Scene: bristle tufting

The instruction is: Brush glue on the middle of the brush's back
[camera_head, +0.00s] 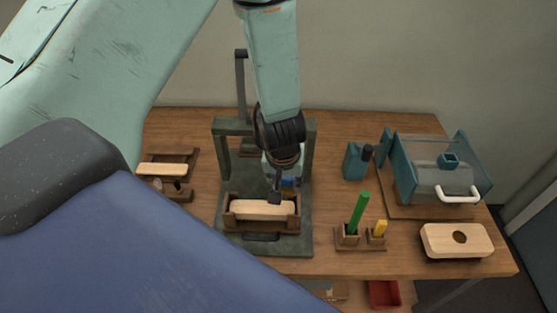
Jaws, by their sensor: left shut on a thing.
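A pale wooden brush back (262,210) lies lengthwise in a brown wooden cradle (228,221) on the dark green press base. My left gripper (281,186) reaches down from above between the press posts. It is shut on a small tool, likely the glue brush, which is mostly hidden; a small blue part shows beside the fingers. The fingers are just above and behind the right half of the brush back. I cannot tell whether the tool touches the wood. My right gripper is not in view.
The green press frame (309,147) stands around the gripper.

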